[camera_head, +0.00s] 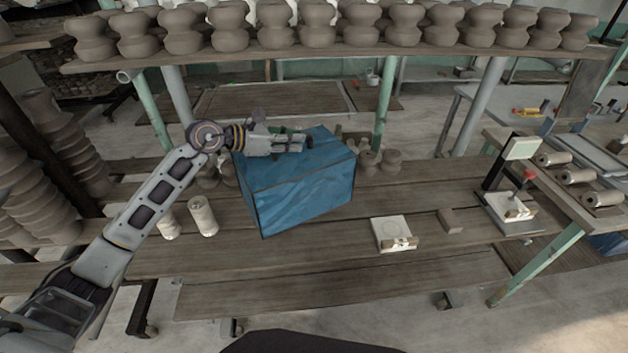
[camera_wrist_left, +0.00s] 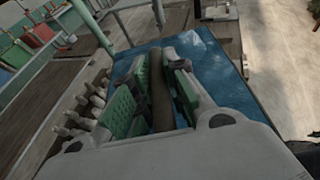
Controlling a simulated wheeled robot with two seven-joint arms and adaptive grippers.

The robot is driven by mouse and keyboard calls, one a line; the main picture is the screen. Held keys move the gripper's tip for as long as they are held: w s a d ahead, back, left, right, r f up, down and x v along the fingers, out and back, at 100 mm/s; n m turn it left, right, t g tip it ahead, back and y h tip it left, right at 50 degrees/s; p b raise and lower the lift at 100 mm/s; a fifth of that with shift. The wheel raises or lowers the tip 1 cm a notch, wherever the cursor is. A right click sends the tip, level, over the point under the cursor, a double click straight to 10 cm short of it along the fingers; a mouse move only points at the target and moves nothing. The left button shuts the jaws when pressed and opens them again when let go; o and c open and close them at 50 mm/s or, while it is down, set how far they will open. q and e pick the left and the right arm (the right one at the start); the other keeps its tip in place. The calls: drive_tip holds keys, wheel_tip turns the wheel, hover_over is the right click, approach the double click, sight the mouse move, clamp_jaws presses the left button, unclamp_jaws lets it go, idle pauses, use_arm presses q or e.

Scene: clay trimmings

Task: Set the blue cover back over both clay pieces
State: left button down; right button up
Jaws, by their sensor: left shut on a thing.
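The blue cover (camera_head: 300,190) is a large box-shaped cover over the middle-left of the wooden table. Its blue top also shows in the left wrist view (camera_wrist_left: 215,75). My left gripper (camera_head: 300,143) is at the top of the cover. In the left wrist view, its green-padded fingers (camera_wrist_left: 155,100) are shut on a brown bar (camera_wrist_left: 159,80) that lies along the cover's top, like a handle. Small clay pieces show behind the cover, at its left (camera_head: 207,174) and at its right (camera_head: 391,161). Anything under the cover is hidden. I cannot tell whether its lower edge touches the table.
Pale cylinders (camera_head: 202,216) stand left of the cover. A white square device (camera_head: 394,234), a brown block (camera_head: 449,221) and another device (camera_head: 510,212) are to the right. A shelf of clay pots (camera_head: 316,25) runs across the back. Bare planks (camera_head: 330,268) lie in front.

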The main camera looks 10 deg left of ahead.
sight(285, 157)
use_arm(q)
drive_tip(key=shift+f+p, duration=0.3)
drive_tip(key=shift+f, duration=2.55)
wheel_tip(285, 157, down, 4)
drive_tip(key=shift+r, duration=0.1)
drive_tip(key=c, duration=1.4)
unclamp_jaws()
